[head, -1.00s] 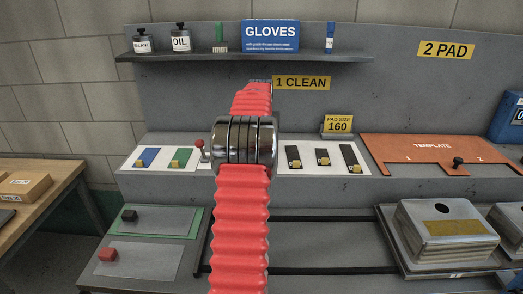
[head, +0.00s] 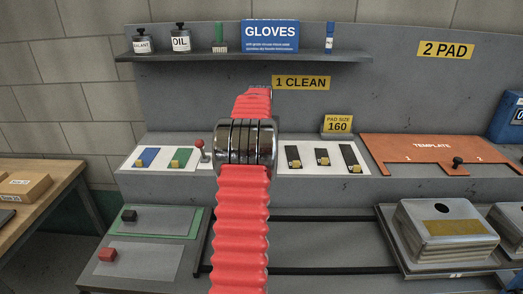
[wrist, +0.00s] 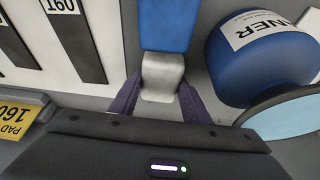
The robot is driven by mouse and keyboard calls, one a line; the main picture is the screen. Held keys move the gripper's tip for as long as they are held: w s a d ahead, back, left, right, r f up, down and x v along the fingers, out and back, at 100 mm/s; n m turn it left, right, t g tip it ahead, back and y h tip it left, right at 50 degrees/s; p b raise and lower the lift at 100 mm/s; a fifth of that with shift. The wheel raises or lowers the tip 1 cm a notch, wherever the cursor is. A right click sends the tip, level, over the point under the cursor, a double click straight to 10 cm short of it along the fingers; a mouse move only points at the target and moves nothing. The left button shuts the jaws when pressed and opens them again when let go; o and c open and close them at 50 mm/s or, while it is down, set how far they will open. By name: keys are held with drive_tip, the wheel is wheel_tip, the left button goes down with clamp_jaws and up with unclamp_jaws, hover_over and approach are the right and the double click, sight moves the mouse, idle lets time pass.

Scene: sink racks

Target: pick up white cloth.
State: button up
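My gripper (wrist: 161,82) shows in the wrist view with its two dark purple fingers apart. A small whitish piece (wrist: 162,74) with a rounded edge is between the fingertips, against the end of a blue block (wrist: 165,24). I cannot tell whether this piece is the white cloth, nor whether the fingers touch it. No other white cloth shows clearly. In the head view my own red arm hides the middle of the bench, and the gripper is out of sight behind it.
A blue container (wrist: 262,55) and a light-blue disc (wrist: 285,115) are close on the right in the wrist view. The pad size sign (wrist: 14,120) is at left. In the head view are a shelf (head: 345,57), an orange template (head: 415,150) and a metal block (head: 445,232).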

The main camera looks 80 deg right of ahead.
drive_tip(key=c, duration=0.4)
drive_tip(key=shift+o, duration=0.2)
drive_tip(key=shift+r, duration=0.15)
wheel_tip(320, 180, up, 10)
drive_tip(key=shift+f, duration=0.1)
idle(0.4)
drive_tip(key=o, duration=0.5)
drive_tip(key=c, duration=0.4)
drive_tip(key=w+a+r, duration=0.8)
drive_tip(key=shift+w, duration=0.15)
